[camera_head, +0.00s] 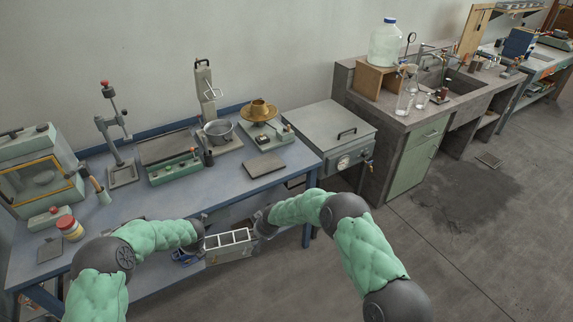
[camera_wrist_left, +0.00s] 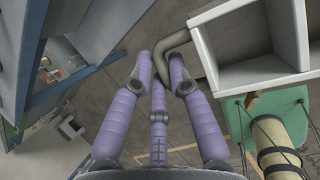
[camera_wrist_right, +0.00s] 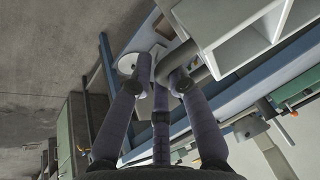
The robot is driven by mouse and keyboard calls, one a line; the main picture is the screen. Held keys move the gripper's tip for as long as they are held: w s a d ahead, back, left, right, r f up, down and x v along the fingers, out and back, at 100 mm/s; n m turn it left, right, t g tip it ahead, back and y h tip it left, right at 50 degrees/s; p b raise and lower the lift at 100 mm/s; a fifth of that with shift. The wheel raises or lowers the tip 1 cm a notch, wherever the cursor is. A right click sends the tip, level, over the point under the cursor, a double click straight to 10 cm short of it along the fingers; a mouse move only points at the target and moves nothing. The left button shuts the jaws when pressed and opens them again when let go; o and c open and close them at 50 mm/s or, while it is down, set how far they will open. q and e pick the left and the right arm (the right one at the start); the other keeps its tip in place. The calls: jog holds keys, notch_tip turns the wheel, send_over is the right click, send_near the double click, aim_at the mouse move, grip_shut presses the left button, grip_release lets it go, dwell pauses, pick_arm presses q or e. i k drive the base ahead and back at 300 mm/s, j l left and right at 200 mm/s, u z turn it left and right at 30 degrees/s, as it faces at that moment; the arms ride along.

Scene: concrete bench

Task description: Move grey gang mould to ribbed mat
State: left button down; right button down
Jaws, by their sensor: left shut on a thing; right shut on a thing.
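The grey gang mould (camera_head: 228,252), an open box with a row of compartments, is held in front of the blue bench, between my two grippers. My left gripper (camera_head: 202,229) is shut on its left handle; the mould (camera_wrist_left: 232,38) and the bent handle also show in the left wrist view. My right gripper (camera_head: 262,224) is shut on the right-hand handle; the mould (camera_wrist_right: 215,22) fills the top of the right wrist view. A dark flat rectangle (camera_head: 264,165) lies on the bench's right part and may be the ribbed mat; its ribs are too small to tell.
The blue bench (camera_head: 225,187) has clear room along its middle front. Behind the dark rectangle stands a scale with a brass pan (camera_head: 259,111). A steel pot (camera_head: 218,131) stands to its left, and a grey lidded box (camera_head: 330,130) adjoins at right.

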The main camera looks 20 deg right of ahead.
aim_at(264, 164)
jog(key=j+z, duration=0.1)
jog(key=z, duration=0.85)
jog(key=i+j, duration=0.1)
jog(key=j, duration=0.25)
jog(key=i+j+z, duration=0.1)
jog(key=j, duration=0.55)
jog(key=i, duration=0.05)
